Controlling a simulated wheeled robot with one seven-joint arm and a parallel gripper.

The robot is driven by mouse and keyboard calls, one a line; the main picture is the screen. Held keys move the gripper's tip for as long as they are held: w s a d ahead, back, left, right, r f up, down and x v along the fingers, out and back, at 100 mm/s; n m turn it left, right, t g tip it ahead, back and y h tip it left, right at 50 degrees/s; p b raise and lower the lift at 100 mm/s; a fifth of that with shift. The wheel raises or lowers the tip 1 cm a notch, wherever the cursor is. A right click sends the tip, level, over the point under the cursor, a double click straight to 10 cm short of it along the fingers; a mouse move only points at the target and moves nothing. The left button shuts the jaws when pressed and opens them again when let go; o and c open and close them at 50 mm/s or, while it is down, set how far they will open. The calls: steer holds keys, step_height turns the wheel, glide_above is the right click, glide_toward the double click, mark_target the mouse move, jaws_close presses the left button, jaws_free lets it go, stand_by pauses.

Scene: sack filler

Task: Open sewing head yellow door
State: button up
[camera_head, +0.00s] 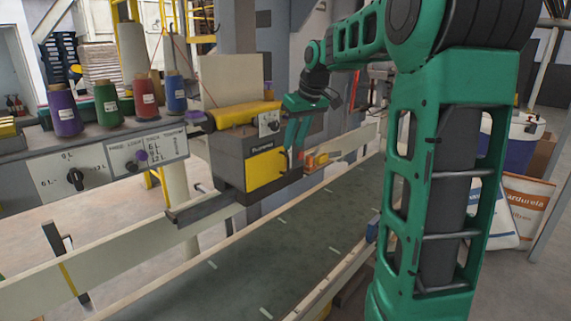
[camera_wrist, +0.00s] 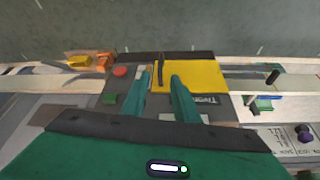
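The sewing head (camera_head: 232,160) is a dark grey box above the conveyor. Its yellow door (camera_head: 265,170) lies flat against the front and looks shut. The door also shows in the wrist view (camera_wrist: 205,76), with a thin dark upright handle (camera_wrist: 161,71) near its left edge. My gripper (camera_head: 295,147) points down at the door's right edge in the head view. In the wrist view my gripper (camera_wrist: 162,76) has its two teal fingers apart, with the handle showing between the tips. I cannot tell whether either finger touches it.
A red button (camera_wrist: 120,71) sits left of the door in the wrist view. The green conveyor belt (camera_head: 255,250) runs below, with a pale side rail (camera_head: 110,255). Thread spools (camera_head: 107,105) stand on the control panel at left. Sacks (camera_head: 524,205) stand at right.

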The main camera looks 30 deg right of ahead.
mark_target(288, 161)
steer(key=x, duration=0.9)
steer(key=shift+f, duration=0.15)
jaws_close()
